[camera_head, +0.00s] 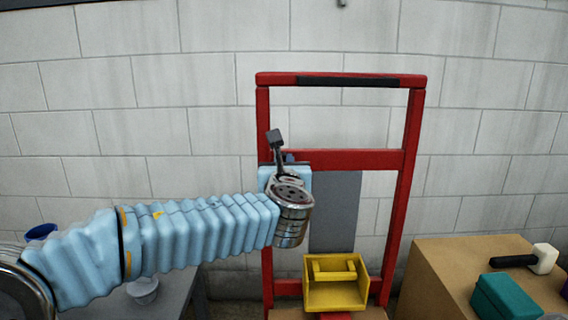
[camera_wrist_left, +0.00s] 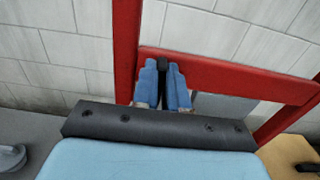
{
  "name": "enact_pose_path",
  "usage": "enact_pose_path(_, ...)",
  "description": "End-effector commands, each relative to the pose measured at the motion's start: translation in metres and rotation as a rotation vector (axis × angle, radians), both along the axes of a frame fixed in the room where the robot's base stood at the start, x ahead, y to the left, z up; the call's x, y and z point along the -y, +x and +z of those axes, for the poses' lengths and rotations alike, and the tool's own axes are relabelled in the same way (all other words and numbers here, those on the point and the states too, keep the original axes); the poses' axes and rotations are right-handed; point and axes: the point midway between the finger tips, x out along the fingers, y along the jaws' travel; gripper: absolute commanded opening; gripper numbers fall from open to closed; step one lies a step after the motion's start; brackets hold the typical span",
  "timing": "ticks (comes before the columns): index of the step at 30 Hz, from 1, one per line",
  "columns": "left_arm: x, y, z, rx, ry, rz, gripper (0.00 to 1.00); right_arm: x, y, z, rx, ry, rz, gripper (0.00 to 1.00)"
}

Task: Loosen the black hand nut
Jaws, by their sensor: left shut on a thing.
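The black hand nut (camera_wrist_left: 163,65) shows as a small dark piece between the fingertips of my left gripper (camera_wrist_left: 164,86) in the left wrist view. The blue fingers are closed on it, in front of the crossbar of a red frame (camera_wrist_left: 230,78). Fingers and frame hide most of the nut. In the head view my left arm comes in from the left and its wrist covers the nut and most of the gripper (camera_head: 290,158) at the red frame's left post (camera_head: 263,110). My right gripper is in neither view.
A yellow box with a handle (camera_head: 335,292) sits low in the red frame, below a grey panel (camera_head: 335,212). At right, a brown box (camera_head: 432,272) carries a teal case (camera_head: 505,296) and a white-headed mallet (camera_head: 544,258).

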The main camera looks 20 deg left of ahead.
Motion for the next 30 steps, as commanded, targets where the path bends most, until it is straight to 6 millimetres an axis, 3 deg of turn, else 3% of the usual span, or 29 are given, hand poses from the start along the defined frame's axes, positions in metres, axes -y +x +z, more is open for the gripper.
enact_pose_path(11, -0.001, -0.001, -0.004, 0.028, -0.092, -0.001, 0.00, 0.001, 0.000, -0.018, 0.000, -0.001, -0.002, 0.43)
enact_pose_path(30, -0.008, -0.003, -0.009, 0.184, -0.636, -0.002, 0.00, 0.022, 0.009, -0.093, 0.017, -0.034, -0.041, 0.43)
